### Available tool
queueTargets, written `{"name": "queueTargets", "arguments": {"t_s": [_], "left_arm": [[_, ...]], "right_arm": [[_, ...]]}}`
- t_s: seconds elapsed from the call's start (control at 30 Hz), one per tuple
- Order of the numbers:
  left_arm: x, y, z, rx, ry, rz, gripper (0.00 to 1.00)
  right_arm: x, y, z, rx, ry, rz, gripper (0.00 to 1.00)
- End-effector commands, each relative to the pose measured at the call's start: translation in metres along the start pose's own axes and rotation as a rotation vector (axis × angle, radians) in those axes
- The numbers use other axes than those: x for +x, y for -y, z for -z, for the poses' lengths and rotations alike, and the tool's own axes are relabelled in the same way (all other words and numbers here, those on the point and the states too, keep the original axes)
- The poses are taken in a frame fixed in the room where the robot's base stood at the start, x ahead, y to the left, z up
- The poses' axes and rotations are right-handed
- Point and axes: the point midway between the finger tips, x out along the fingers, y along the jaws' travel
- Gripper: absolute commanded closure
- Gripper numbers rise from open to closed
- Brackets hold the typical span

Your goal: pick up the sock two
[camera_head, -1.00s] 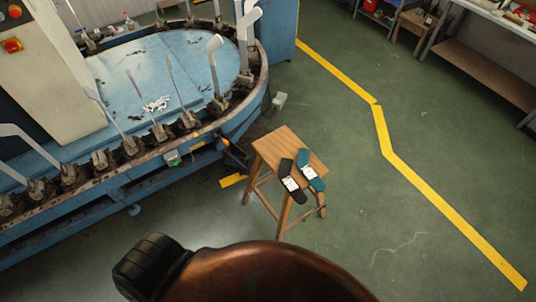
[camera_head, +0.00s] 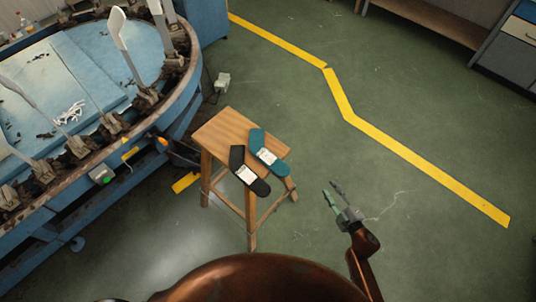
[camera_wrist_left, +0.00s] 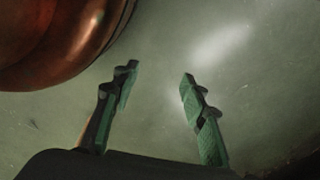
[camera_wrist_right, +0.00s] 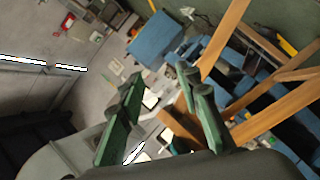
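Two socks lie side by side on a wooden stool (camera_head: 212,134) in the head view. One is black (camera_head: 238,158) and one is teal (camera_head: 256,138); each has a white label. Which of them is sock two I cannot tell. My right gripper (camera_head: 332,191) is to the right of the stool, apart from it and empty. In the right wrist view its fingers (camera_wrist_right: 160,78) are spread, with wooden stool legs (camera_wrist_right: 222,42) beyond them at the right. My left gripper (camera_wrist_left: 160,72) shows only in the left wrist view, open and empty above bare floor.
A blue boarding machine (camera_head: 105,185) with upright metal forms stands to the left of the stool. A small grey box (camera_head: 222,82) lies on the floor behind it. A yellow floor line (camera_head: 345,105) runs at the right. The green floor right of the stool is clear.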

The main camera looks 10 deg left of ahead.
Motion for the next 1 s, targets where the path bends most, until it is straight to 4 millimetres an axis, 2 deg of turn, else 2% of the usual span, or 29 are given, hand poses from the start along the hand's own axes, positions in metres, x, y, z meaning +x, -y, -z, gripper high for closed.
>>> {"name": "queueTargets", "arguments": {"t_s": [0.03, 0.1, 0.2, 0.3, 0.4, 0.57, 0.87, 1.0], "left_arm": [[0.020, -0.001, -0.002, -0.004, 0.016, -0.002, 0.60], [0.025, -0.002, 0.001, -0.008, 0.030, -0.004, 0.60], [0.028, -0.003, 0.005, -0.012, 0.046, -0.007, 0.60], [0.029, -0.003, 0.009, -0.016, 0.058, -0.009, 0.60], [0.028, -0.003, 0.011, -0.018, 0.065, -0.009, 0.60], [0.022, -0.006, 0.015, -0.019, 0.066, -0.011, 0.60], [0.005, -0.011, 0.025, -0.019, 0.064, -0.017, 0.60], [-0.011, -0.015, 0.032, -0.018, 0.064, -0.023, 0.60]], "right_arm": [[0.016, 0.003, 0.020, -0.088, -0.088, -0.011, 0.69], [0.027, -0.009, 0.061, -0.214, -0.205, -0.030, 0.69], [0.031, -0.015, 0.111, -0.372, -0.343, -0.051, 0.69], [0.029, -0.014, 0.147, -0.494, -0.443, -0.064, 0.69], [0.025, -0.012, 0.170, -0.575, -0.505, -0.072, 0.69], [0.027, -0.012, 0.188, -0.626, -0.543, -0.079, 0.69], [0.051, -0.011, 0.203, -0.626, -0.542, -0.081, 0.69], [0.066, -0.009, 0.212, -0.626, -0.542, -0.080, 0.69]]}}
